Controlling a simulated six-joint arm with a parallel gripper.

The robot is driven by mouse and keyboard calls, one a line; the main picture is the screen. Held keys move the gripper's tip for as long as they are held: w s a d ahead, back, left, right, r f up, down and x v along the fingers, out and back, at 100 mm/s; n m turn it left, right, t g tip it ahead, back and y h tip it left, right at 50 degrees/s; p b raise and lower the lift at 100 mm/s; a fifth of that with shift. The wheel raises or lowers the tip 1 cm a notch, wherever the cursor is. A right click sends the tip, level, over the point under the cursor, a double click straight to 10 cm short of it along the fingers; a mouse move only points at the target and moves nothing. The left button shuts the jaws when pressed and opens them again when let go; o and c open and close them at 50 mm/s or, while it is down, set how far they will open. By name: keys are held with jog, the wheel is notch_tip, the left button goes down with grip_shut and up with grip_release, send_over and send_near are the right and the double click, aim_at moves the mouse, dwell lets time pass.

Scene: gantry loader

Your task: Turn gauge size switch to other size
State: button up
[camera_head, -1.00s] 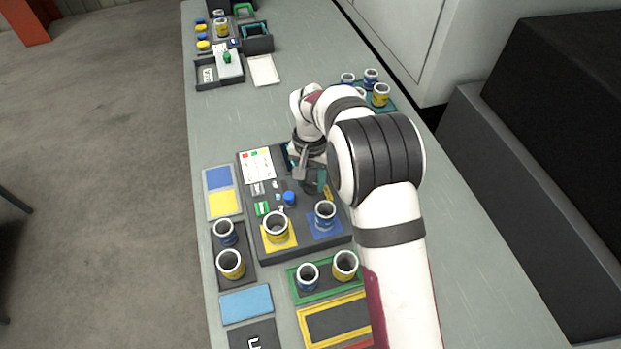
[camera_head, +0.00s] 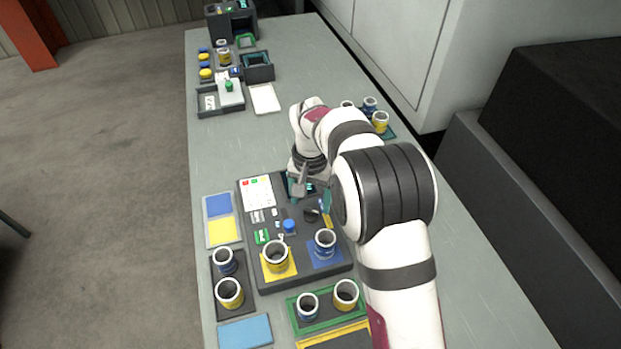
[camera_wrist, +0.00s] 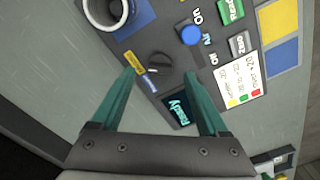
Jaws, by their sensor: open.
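The gauge size switch appears as a round black knob (camera_wrist: 152,65) with a pale pointer mark on the dark panel (camera_wrist: 208,75). A yellow and blue label strip (camera_wrist: 140,66) lies beside it. In the head view the knob (camera_head: 311,215) shows just in front of my gripper. My gripper (camera_wrist: 160,75) is open and empty, its two teal fingers apart on either side of the knob in the wrist picture. I cannot tell the fingers' height above the panel. My gripper (camera_head: 310,201) is partly hidden by my arm in the head view.
A blue button (camera_wrist: 190,33) and a screen reading "Ready" (camera_wrist: 178,108) are close to the knob. Ringed cylinders stand on a yellow pad (camera_head: 292,270) and a blue pad (camera_head: 334,256) at the panel's front. A green-edged tray (camera_head: 296,321) lies nearer. Bare table lies beyond the panel.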

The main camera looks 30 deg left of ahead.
aim_at(310, 212)
notch_tip(310, 212, up, 12)
jog(key=shift+r, duration=0.2)
jog(key=s+d+r+m, duration=0.1)
jog(key=d+r, duration=0.1)
jog(key=d, duration=0.4)
jog(key=s+d+r+m, duration=0.1)
jog(key=s+d+r, duration=0.15)
jog(key=d, duration=0.35)
jog(key=s+d+m+y, duration=0.1)
jog(key=s+d+m, duration=0.2)
jog(key=s+d, duration=0.8)
jog(key=s+d+f+m, duration=0.2)
jog(key=s+d+f, duration=0.2)
jog(key=s, duration=0.5)
jog(key=shift+s+d+y, duration=0.3)
jog(key=shift+d+y, duration=0.1)
jog(key=shift+d, duration=0.35)
jog(key=shift+f, duration=0.1)
